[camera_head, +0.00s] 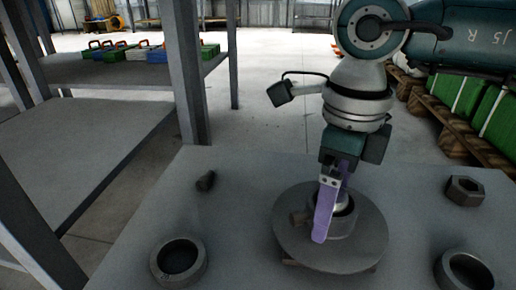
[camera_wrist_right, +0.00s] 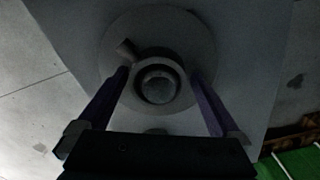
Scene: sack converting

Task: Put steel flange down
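The steel flange (camera_head: 362,240) is a round grey disc with a raised hub and a short stub on the hub's side. It lies roughly level at the grey table's front middle, with a dark edge of something beneath it. I cannot tell if it rests fully on the table. My right gripper (camera_head: 332,212) points down with purple fingers on opposite sides of the hub. My left gripper is not in view.
On the table (camera_head: 235,205) stand a ring (camera_head: 157,262) at front left, another ring (camera_head: 440,270) at front right, a hex nut (camera_head: 453,192) at right and a small dark cylinder (camera_head: 205,181) at back left. A metal shelf (camera_head: 100,72) stands at left.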

